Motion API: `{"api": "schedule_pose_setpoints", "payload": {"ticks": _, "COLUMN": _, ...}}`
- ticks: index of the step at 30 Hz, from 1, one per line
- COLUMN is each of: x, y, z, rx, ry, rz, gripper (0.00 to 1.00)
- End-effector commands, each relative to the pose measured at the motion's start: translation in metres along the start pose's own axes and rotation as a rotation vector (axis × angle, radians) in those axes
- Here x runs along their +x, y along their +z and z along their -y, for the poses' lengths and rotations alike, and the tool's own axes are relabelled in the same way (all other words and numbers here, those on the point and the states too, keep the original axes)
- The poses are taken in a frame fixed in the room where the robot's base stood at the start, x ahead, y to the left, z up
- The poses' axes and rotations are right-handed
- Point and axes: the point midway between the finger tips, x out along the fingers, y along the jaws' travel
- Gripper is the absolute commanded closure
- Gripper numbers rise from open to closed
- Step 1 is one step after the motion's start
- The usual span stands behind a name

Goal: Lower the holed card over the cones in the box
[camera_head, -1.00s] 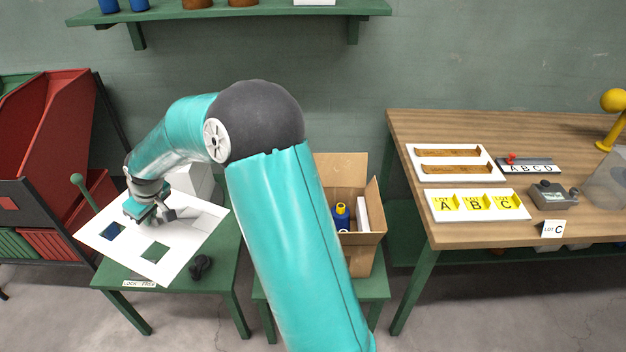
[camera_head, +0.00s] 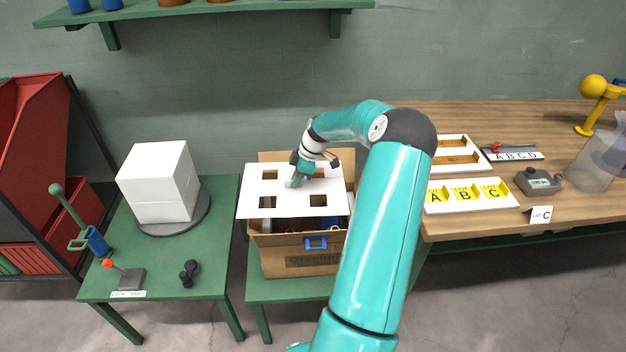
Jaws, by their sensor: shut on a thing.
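The holed card (camera_head: 296,207) is a white sheet with several square holes. My gripper (camera_head: 294,183) is shut on the card near its middle and holds it roughly level over the open cardboard box (camera_head: 282,264). The card hides most of the box's inside. Below the card's front edge, a blue thing and a little of the other contents show in the box. I cannot make out the cones. Whether the card touches the box's rim or hangs just above it is hard to tell.
The box stands on a green table (camera_head: 262,291). At left, another green table holds white blocks (camera_head: 160,185) on a round grey turntable (camera_head: 180,222), a red-knobbed lever (camera_head: 125,275) and a black knobbed piece (camera_head: 188,272). A wooden bench (camera_head: 450,226) with trays stands at right.

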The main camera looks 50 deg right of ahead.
Motion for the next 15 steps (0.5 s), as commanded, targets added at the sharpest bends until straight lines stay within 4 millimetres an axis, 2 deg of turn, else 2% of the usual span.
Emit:
{"api": "schedule_pose_setpoints", "payload": {"ticks": 1, "x": -0.004, "y": 0.019, "z": -0.003, "rx": -0.005, "ry": -0.003, "rz": -0.002, "gripper": 1.0}}
{"api": "schedule_pose_setpoints", "payload": {"ticks": 3, "x": -0.009, "y": 0.037, "z": -0.004, "rx": -0.02, "ry": -0.007, "rz": -0.001, "gripper": 1.0}}
{"api": "schedule_pose_setpoints", "payload": {"ticks": 6, "x": -0.013, "y": 0.051, "z": -0.005, "rx": -0.033, "ry": -0.013, "rz": 0.0, "gripper": 1.0}}
{"api": "schedule_pose_setpoints", "payload": {"ticks": 15, "x": 0.0, "y": 0.059, "z": -0.006, "rx": -0.038, "ry": -0.016, "rz": 0.0, "gripper": 1.0}}
